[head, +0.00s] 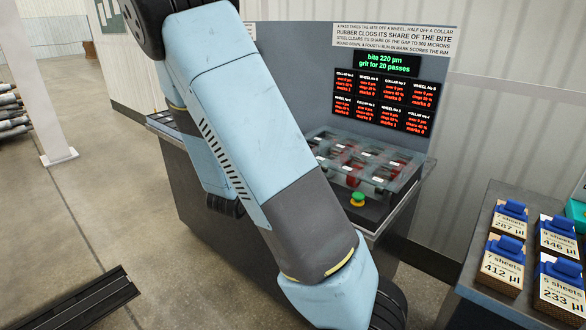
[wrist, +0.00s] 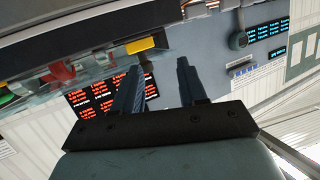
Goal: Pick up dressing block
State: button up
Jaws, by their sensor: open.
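My gripper (wrist: 157,68) is in the wrist view, its two dark fingers apart with nothing seen between them. The fingers point toward the machine's back panel, seen tilted behind them. A small orange-yellow block (wrist: 140,45) shows just beyond the left finger, apart from the grip. I cannot tell whether it is the dressing block, and no other thing is clearly that block. In the head view my own arm crosses the middle and hides part of the machine; my gripper does not show there.
The grey machine (head: 385,215) has a glass-covered top, a green button (head: 358,200) and a red-text display (head: 383,103). At the right, a dark table (head: 480,300) bears several labelled blocks with blue tops (head: 507,247). A dark rail (head: 85,300) lies on the floor at lower left. Open floor lies left.

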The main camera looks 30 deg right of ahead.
jog(key=w+d+h, duration=0.1)
jog(key=w+d, duration=0.1)
jog(key=d, duration=0.2)
jog(key=w+d+h, duration=0.1)
jog(key=w+d, duration=0.1)
jog(key=d, duration=0.2)
jog(key=w+d+r+h, duration=0.1)
jog(key=w+d, duration=0.1)
jog(key=d, duration=0.3)
jog(key=shift+h, duration=0.3)
grip_shut()
dwell(0.4)
